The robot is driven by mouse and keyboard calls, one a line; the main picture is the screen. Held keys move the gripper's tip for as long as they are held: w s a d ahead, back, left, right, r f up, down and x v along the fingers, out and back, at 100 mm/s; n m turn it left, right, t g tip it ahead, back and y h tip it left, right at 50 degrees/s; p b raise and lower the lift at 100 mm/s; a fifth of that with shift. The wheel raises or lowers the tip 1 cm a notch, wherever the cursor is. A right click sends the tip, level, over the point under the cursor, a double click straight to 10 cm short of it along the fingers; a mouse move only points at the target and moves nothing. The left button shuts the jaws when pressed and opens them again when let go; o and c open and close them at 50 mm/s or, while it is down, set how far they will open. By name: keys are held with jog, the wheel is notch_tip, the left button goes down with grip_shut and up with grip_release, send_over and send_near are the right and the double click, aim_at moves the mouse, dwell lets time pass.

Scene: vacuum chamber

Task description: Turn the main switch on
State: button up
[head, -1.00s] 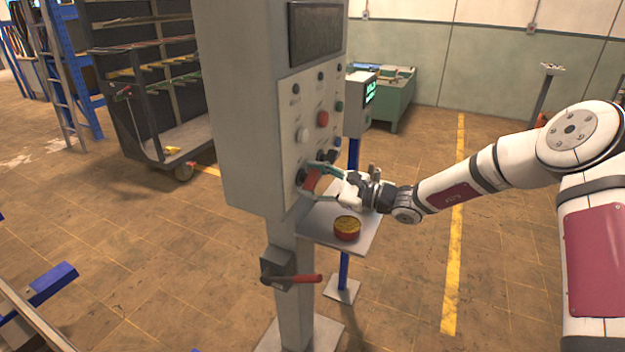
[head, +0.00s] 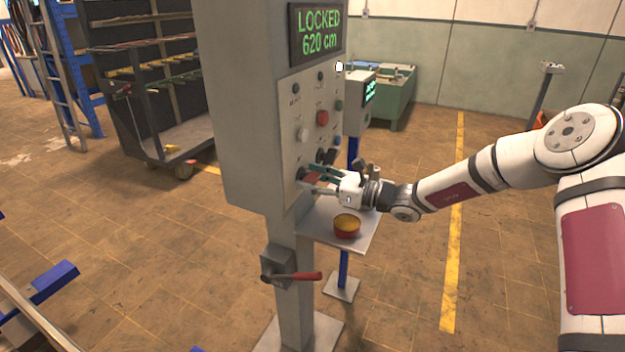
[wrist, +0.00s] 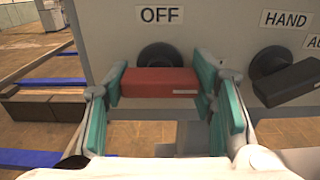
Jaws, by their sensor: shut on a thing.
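The main switch is a red rotary handle (wrist: 158,83) on a black round base under the OFF label (wrist: 161,15) in the wrist view. Its bar lies level there. In the head view the red switch handle (head: 314,180) sits low on the grey control panel (head: 308,110). My gripper (wrist: 157,85) is shut on the handle, with one teal finger at each end of the bar. In the head view my gripper (head: 318,180) reaches the panel from the right. The panel's display (head: 318,32) is lit and reads "LOCKED 620 cm" in green.
A black selector knob (wrist: 288,82) labelled HAND is just right of the switch. A small shelf (head: 363,232) below my gripper holds a red and yellow round object (head: 347,226). A red-handled lever (head: 298,276) is on the post below.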

dwell(0.3)
jog(key=o, duration=1.2)
jog(key=shift+c, duration=0.2)
jog(key=v, duration=1.2)
